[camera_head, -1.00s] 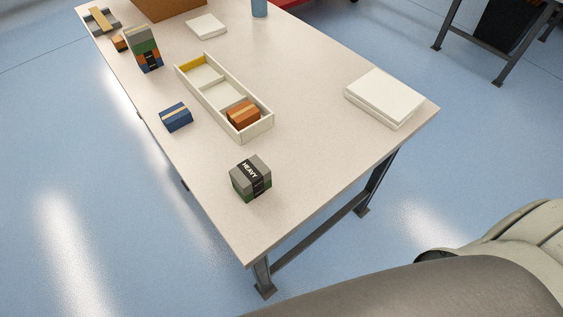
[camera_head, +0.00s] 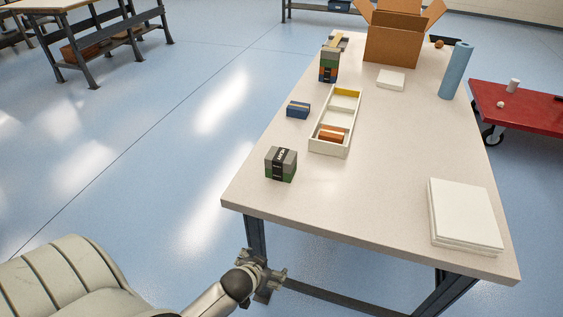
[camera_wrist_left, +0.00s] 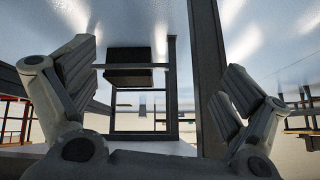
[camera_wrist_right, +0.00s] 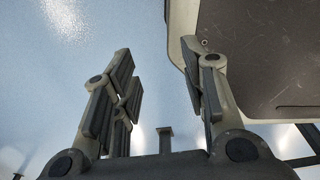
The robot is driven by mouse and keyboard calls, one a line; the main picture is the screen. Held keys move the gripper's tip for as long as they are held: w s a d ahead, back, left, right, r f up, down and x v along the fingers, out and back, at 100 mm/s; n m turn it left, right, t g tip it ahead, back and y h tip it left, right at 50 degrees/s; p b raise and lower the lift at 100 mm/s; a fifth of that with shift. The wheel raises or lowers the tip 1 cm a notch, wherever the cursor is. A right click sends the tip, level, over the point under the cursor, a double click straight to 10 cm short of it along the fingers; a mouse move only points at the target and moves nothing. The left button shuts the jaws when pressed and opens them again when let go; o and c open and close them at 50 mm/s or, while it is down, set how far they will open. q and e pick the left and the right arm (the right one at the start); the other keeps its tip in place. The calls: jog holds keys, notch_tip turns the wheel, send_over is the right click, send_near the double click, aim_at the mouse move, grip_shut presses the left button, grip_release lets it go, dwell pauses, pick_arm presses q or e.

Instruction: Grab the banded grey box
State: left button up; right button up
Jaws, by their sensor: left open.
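A grey box (camera_head: 281,155) with a black band lettered in white sits at the near left of the table; its lower part is green. A second small grey piece with a yellow strip (camera_head: 336,40) lies at the far end, partly behind a stack. My left gripper (camera_head: 264,281) is below the table's near edge, in front of the box and well apart from it. Its fingers are spread and empty in the left wrist view (camera_wrist_left: 160,78). My right gripper is outside the head view; in the right wrist view (camera_wrist_right: 163,85) its fingers are apart with only floor between them.
On the table (camera_head: 400,140) are a white divided tray (camera_head: 318,147) holding an orange box (camera_head: 331,134), a blue box (camera_head: 298,110), a banded stack (camera_head: 328,68), a cardboard carton (camera_head: 392,38), a blue roll (camera_head: 456,70) and white slabs (camera_head: 465,215). The table's middle right is clear.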

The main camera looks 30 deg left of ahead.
pick_arm(q)
jog(key=w+r+t, duration=0.1)
jog(key=r, duration=0.5)
jog(key=w+a+r+n+t+y, duration=0.1)
jog(key=w+r, duration=0.1)
jog(key=r, duration=0.5)
jog(key=w+a+r+t+b, duration=0.1)
jog(key=w+r+t, duration=0.1)
jog(key=r, duration=0.5)
jog(key=shift+w+a+n+y, duration=0.1)
jog(key=shift+a+n+y, duration=0.2)
jog(key=shift+n, duration=0.1)
jog(key=t, duration=0.4)
send_near(278, 160)
jog(key=shift+w+a+f+n, duration=0.1)
jog(key=shift+w+n, duration=0.05)
jog(key=shift+w, duration=0.3)
jog(key=shift+w+a+n, duration=0.15)
jog(key=shift+w, duration=0.25)
jog(key=x, duration=1)
jog(key=shift+d, duration=0.1)
jog(key=shift+w+f, duration=0.15)
jog(key=shift+w, duration=0.2)
pick_arm(e)
jog(key=shift+w+a+f, duration=0.25)
jog(key=shift+a+f, duration=0.15)
jog(key=shift+a, duration=0.35)
